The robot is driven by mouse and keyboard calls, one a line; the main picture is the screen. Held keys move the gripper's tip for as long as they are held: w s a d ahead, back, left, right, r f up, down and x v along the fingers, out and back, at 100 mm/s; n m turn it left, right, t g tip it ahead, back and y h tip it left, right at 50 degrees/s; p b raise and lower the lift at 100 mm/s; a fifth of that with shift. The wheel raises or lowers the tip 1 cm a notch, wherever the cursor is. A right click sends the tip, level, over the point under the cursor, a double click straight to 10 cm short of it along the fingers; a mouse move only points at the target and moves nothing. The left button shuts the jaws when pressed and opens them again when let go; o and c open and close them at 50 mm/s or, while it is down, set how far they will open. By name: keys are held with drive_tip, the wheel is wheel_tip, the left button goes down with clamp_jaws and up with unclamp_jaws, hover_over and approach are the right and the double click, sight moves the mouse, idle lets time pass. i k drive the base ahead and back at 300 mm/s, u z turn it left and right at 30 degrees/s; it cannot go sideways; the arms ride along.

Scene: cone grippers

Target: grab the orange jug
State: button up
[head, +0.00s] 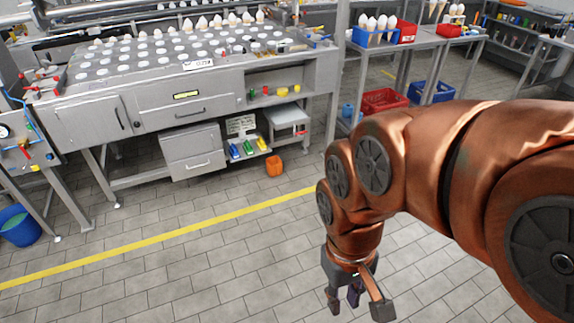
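The orange jug (274,165) is small in the head view. It stands on the tiled floor just in front of the steel workbench, by the bench's right end. My gripper (352,303) hangs at the lower right, pointing down.
The steel workbench (160,97) with drawers and shelves stands behind the jug. A blue bucket (18,226) is at far left. Red (383,101) and blue (432,92) crates sit under a table. A yellow line (160,241) crosses the clear floor.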

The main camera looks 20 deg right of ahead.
sight(275, 168)
drive_tip(key=z, duration=0.85)
drive_tip(key=i, duration=1.25)
drive_tip(key=z, duration=0.5)
drive_tip(key=i, duration=1.25)
drive_tip(key=u, duration=1.3)
drive_tip(key=i, duration=0.95)
drive_tip(key=u, duration=1)
